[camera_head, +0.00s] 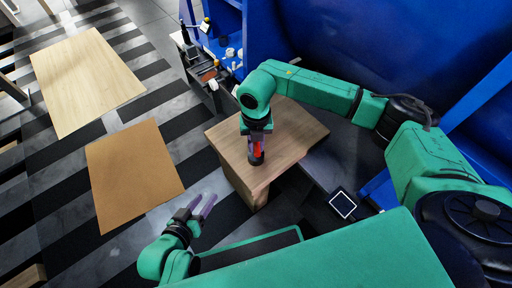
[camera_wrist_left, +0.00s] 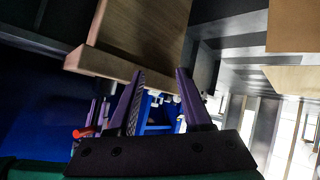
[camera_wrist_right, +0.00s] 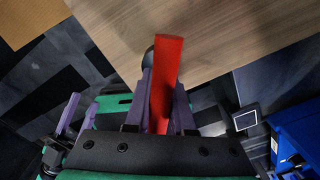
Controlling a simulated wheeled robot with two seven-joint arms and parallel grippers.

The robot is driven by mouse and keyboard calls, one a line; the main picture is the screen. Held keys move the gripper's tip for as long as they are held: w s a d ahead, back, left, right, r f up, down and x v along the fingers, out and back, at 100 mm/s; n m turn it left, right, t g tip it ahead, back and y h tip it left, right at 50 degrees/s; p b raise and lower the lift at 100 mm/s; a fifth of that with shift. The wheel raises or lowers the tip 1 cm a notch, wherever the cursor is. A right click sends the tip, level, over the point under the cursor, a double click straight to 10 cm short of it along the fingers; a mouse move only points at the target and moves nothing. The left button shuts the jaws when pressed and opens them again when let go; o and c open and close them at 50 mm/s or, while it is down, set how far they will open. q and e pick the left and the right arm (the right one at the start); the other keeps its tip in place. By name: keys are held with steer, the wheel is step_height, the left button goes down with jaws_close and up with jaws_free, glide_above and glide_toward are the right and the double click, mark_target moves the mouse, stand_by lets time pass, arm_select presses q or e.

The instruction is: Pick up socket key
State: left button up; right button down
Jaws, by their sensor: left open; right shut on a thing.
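My right gripper (camera_wrist_right: 160,108) is shut on the socket key (camera_wrist_right: 168,65), which shows in the right wrist view as a red bar with a dark rounded end beside it. In the head view the red socket key (camera_head: 258,148) shows between the right fingers, over the wooden table (camera_head: 300,128). I cannot tell whether it touches the tabletop. My left gripper (camera_head: 202,206) is open and empty, left of and in front of the table. In the left wrist view its purple fingers (camera_wrist_left: 158,80) stand apart with nothing between them.
Two flat wooden boards, one pale (camera_head: 85,80) and one brown (camera_head: 133,172), lie on the striped floor at the left. A blue structure (camera_head: 400,45) stands behind the table. A cluttered bench (camera_head: 205,72) is at the back. The table's right part is clear.

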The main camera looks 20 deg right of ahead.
arm_select(q)
steer(key=shift+w+r, duration=0.1)
arm_select(e)
steer(key=shift+r, duration=0.1)
